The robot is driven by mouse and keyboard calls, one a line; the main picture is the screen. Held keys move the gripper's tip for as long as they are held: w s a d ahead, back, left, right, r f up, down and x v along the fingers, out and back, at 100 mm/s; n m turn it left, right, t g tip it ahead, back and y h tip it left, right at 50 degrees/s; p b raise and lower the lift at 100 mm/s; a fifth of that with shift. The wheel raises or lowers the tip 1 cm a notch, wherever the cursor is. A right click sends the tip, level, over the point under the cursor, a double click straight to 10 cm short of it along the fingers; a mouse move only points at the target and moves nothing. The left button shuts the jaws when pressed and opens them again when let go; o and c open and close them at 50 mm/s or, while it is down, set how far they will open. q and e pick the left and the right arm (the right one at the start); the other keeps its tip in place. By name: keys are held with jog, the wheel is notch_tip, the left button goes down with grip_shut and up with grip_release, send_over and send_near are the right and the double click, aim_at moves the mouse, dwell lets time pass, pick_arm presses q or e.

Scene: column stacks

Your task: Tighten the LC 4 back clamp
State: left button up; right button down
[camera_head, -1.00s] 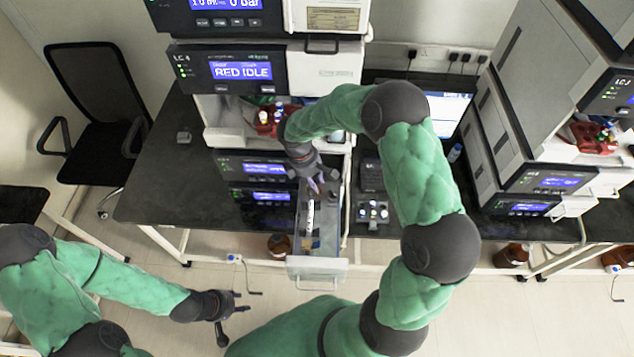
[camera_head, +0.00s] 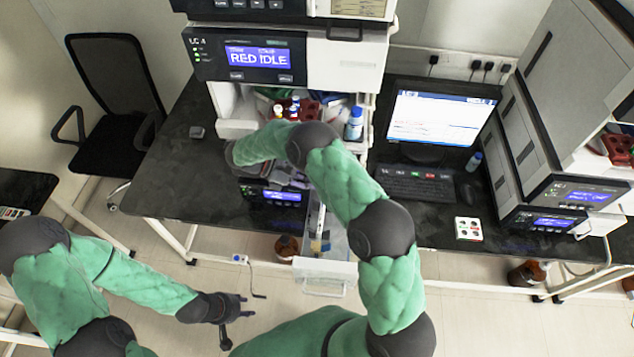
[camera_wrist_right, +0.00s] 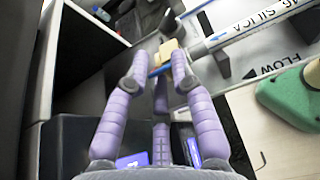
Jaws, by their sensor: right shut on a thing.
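The LC 4 unit (camera_head: 250,60) shows RED IDLE in the head view. Its drawer (camera_head: 325,268) is pulled out below, with a white column (camera_head: 318,224) in it, partly covered by my right arm. In the right wrist view the column (camera_wrist_right: 245,30) bears printed lettering, and a small beige clamp piece (camera_wrist_right: 168,47) is at its near end. My right gripper (camera_wrist_right: 160,66) has its purple fingers closed around this piece; the exact contact is partly hidden. In the head view this gripper is hidden behind its own arm. My left gripper (camera_head: 238,317) is open and empty, left of the drawer.
A dark open compartment (camera_wrist_right: 85,50) is left of the gripper in the wrist view. A monitor (camera_head: 440,118) and keyboard (camera_head: 415,185) stand right of the stack. Bottles (camera_head: 354,122) stand on the shelf.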

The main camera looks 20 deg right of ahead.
jog(key=shift+s+a+f+g+h+b, duration=0.15)
jog(key=shift+a+f+g+h+b, duration=0.2)
jog(key=shift+f+g+h, duration=0.4)
jog(key=shift+r, duration=0.1)
jog(key=c, duration=1.2)
grip_release()
jog(key=shift+o, duration=0.2)
jog(key=shift+d+r, duration=0.1)
jog(key=shift+r, duration=0.2)
